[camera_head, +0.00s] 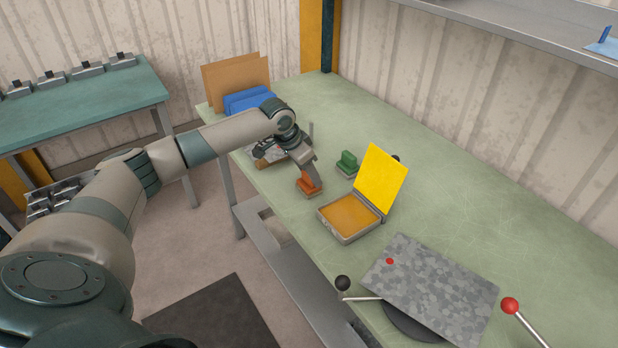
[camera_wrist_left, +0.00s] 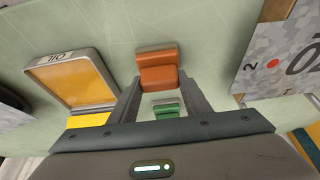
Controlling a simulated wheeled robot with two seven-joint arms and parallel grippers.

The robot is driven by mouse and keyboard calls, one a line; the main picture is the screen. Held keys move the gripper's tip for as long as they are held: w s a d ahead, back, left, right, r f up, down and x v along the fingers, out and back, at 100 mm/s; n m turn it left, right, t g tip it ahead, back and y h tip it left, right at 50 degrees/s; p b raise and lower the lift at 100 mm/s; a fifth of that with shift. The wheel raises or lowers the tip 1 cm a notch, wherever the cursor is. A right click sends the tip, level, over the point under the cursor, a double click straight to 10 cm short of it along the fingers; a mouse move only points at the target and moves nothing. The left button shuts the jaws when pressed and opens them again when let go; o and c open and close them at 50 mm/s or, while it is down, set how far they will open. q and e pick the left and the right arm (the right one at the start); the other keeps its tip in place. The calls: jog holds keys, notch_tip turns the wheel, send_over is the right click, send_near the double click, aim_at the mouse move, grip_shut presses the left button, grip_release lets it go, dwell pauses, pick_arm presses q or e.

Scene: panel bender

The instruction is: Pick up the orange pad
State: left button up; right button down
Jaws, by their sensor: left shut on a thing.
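The orange pad (camera_head: 308,182) is a small block with an upright grip and a wider foot, near the left edge of the green table. My left gripper (camera_head: 314,173) points down over it and is shut on its grip. In the left wrist view the orange pad (camera_wrist_left: 158,72) sits between the two fingertips (camera_wrist_left: 157,84). Its underside is hidden, so I cannot tell whether it touches the table. My right gripper is in neither view.
A green block (camera_head: 347,163) stands just behind the orange pad. An open case (camera_head: 350,217) with an orange-yellow inside and raised yellow lid (camera_head: 382,178) is close on the right. A speckled plate (camera_head: 432,285) and red-knobbed lever (camera_head: 510,305) are nearer.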

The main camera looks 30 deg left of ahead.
pick_arm(q)
jog(key=shift+r, duration=0.15)
notch_tip(320, 180, up, 4)
jog(key=shift+w+f+b, duration=0.1)
jog(key=shift+f+b, duration=0.05)
jog(key=shift+b, duration=1)
jog(key=w+d+r+b, duration=0.1)
jog(key=d+r+b, duration=0.2)
jog(key=d+r, duration=0.4)
jog(key=d, duration=0.4)
jog(key=shift+w+d, duration=0.25)
jog(key=shift+o, duration=1.1)
jog(key=shift+c, duration=0.5)
